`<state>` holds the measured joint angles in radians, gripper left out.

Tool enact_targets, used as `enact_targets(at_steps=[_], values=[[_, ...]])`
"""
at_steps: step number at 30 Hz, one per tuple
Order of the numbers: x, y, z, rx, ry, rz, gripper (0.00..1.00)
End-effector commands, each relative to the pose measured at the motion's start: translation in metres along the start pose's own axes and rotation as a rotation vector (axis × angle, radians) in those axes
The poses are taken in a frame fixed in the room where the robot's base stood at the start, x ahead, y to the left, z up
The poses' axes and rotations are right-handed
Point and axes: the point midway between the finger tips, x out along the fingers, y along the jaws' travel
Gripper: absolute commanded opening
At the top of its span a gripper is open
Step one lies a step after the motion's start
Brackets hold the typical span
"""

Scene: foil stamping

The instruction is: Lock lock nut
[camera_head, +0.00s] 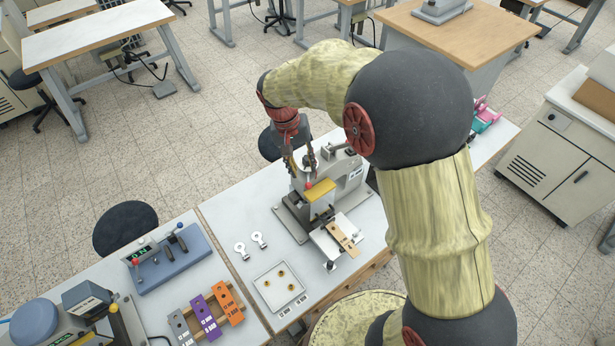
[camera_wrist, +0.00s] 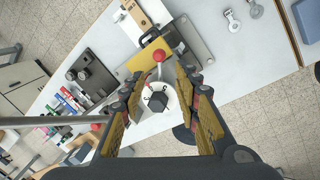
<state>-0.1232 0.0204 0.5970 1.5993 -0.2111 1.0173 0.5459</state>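The foil stamping press (camera_head: 346,185) stands on the white bench with a yellow plate (camera_head: 319,189) and a red ball knob (camera_head: 308,185) at its front. In the wrist view a dark, faceted nut-like knob (camera_wrist: 158,102) sits at the centre of a round white dial (camera_wrist: 152,118) with dark marks; I take it for the lock nut. My gripper (camera_head: 299,170) is above the press top, pointing down. In the wrist view its fingers (camera_wrist: 160,78) are spread on either side of the dial, with nothing held between them. Whether a finger touches the dial cannot be told.
The red ball (camera_wrist: 159,55) is close beyond the fingertips. A tray with brass parts (camera_head: 261,287), two metal pieces (camera_head: 258,240) and a wooden strip (camera_head: 342,238) lie in front. Coloured blocks (camera_head: 206,317) and a blue fixture (camera_head: 170,258) are to the left.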

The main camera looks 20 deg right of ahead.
Motion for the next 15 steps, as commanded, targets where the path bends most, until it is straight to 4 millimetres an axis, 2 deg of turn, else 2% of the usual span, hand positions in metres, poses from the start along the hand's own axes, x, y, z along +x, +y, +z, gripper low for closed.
enact_targets(at_steps=[9,15], values=[[0.048,0.0,0.001,-0.002,-0.002,0.001,0.32],[0.062,0.0,0.001,-0.002,-0.001,0.0,0.32]])
